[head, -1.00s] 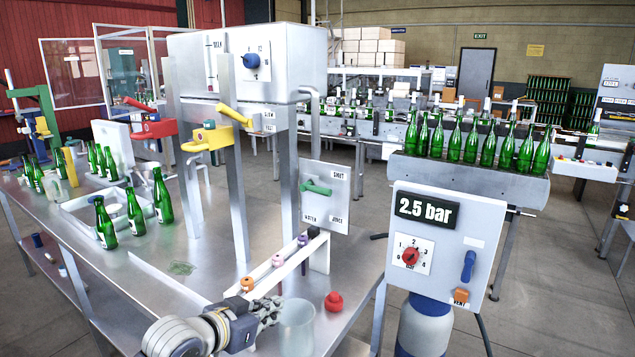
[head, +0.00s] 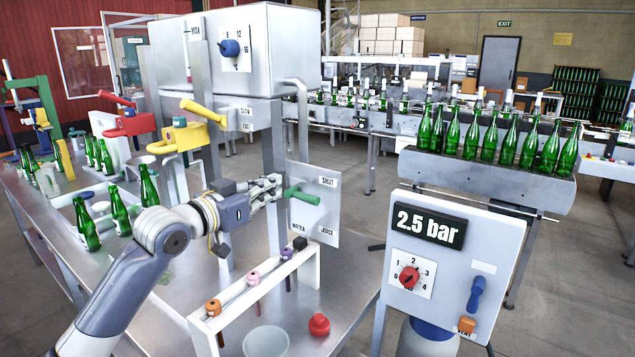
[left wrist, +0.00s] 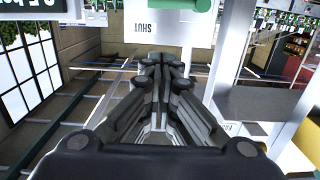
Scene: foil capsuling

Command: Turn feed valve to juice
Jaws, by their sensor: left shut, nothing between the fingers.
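The feed valve has a green handle (head: 303,196) on a pale upright panel (head: 322,216). The panel reads SHUT at the top, JUICE at the lower right and a partly legible word, seemingly WATER, at the lower left. The handle lies nearly level, sloping slightly down to the right. My left gripper (head: 275,186) is shut and empty, with its tips close to the handle's left end. The left wrist view shows the shut fingers (left wrist: 160,64), with the green handle (left wrist: 168,5) cut by the top edge, apart from the tips. My right gripper is out of view.
A white rack (head: 262,283) with several small coloured stoppers stands below the panel. A white cup (head: 266,342) and a red knob (head: 319,325) are in front. Yellow (head: 204,113) and red (head: 117,100) levers are at the left. A pressure panel (head: 456,262) stands at the right.

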